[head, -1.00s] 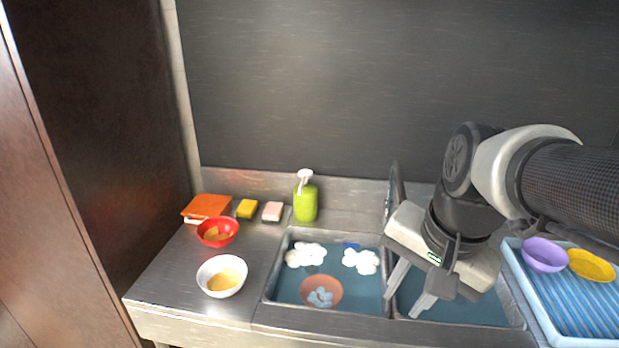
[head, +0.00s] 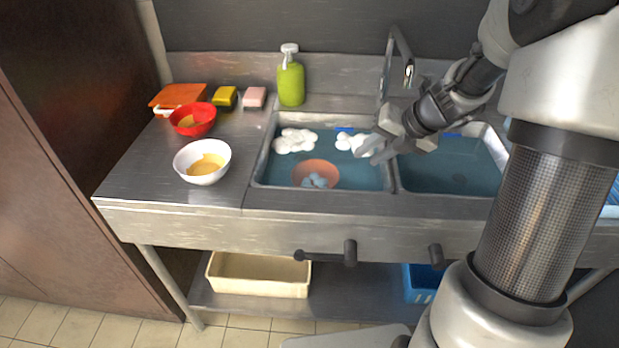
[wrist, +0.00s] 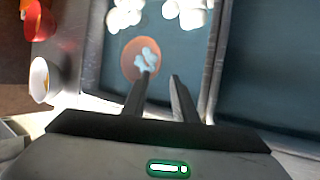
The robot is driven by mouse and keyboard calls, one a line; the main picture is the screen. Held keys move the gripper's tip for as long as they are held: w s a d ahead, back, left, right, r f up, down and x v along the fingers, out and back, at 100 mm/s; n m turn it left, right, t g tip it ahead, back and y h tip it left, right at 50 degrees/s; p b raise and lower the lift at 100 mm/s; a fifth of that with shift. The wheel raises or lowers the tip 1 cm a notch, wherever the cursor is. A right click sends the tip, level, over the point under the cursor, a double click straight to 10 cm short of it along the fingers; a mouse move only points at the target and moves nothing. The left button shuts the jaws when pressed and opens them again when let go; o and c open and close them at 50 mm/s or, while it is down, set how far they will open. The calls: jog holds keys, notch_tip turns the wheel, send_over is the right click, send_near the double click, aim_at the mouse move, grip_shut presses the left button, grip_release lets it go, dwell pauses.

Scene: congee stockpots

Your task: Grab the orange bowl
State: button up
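The orange bowl (head: 326,167) sits in the water of the left sink basin, near its front, with pale blue foam or a blue item in it. In the wrist view the bowl (wrist: 131,68) lies just ahead and to the left of the fingertips. My gripper (head: 366,152) is open and empty, to the right of the bowl and apart from it. In the wrist view the two fingers of my gripper (wrist: 158,78) show a gap between them, with the left fingertip overlapping the bowl's right edge in the picture.
White foam clumps (head: 295,141) float behind the bowl. The basin divider (head: 391,178) stands right of it, and the faucet (head: 397,62) rises behind. A white bowl (head: 202,162), a red bowl (head: 192,119) and a green soap bottle (head: 291,82) stand around the left basin.

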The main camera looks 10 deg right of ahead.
jog(key=b, duration=0.3)
send_near(338, 176)
jog(key=x, duration=0.5)
jog(key=b+x, duration=0.2)
jog(key=x, duration=0.2)
jog(key=shift+a+f, duration=0.1)
jog(key=shift+f, duration=0.2)
jog(key=shift+w+a+f, duration=0.15)
jog(key=shift+w+f, duration=0.1)
grip_shut()
